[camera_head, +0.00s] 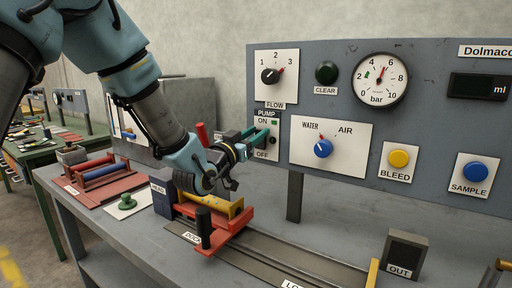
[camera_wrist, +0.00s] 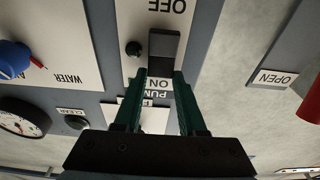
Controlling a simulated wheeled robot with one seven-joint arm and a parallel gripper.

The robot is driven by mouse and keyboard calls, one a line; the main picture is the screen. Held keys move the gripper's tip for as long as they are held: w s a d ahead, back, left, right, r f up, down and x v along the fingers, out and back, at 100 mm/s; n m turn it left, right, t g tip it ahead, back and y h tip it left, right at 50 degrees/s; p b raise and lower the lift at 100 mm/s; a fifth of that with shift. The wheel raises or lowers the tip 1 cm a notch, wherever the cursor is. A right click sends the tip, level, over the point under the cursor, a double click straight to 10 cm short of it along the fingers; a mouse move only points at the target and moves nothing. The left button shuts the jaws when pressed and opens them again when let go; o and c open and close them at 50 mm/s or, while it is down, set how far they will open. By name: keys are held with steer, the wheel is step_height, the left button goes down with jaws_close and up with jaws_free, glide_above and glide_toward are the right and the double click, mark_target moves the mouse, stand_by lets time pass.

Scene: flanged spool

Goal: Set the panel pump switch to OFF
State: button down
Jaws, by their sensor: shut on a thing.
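The pump switch plate (camera_head: 265,152) is on the grey panel, marked PUMP, ON above and OFF below. My green gripper fingers (camera_head: 262,134) reach it from the left at the ON end and cover the switch there. In the wrist view the plate (camera_wrist: 188,55) is upside down, with OFF at the top. A dark grey switch part (camera_wrist: 163,48) shows beyond my fingertips (camera_wrist: 159,74), which lie near the ON label. My gripper is shut on the switch, with a small gap between the fingers. The exact lever position is hard to tell.
The FLOW dial (camera_head: 270,76) is above the pump plate and the WATER/AIR knob (camera_head: 323,148) to its right. Below on the bench are a red and yellow carriage (camera_head: 222,225), a blue box (camera_head: 163,190) and an OUT block (camera_head: 404,254).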

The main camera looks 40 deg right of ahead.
mark_target(263, 91)
steer(key=shift+f+h+b, duration=0.3)
steer(key=shift+b, duration=0.6)
steer(key=shift+a+r, duration=0.1)
steer(key=shift+r, duration=0.1)
steer(key=shift+c, duration=2.4)
jaws_free()
step_height(263, 91, up, 10)
steer(key=shift+b, duration=0.7)
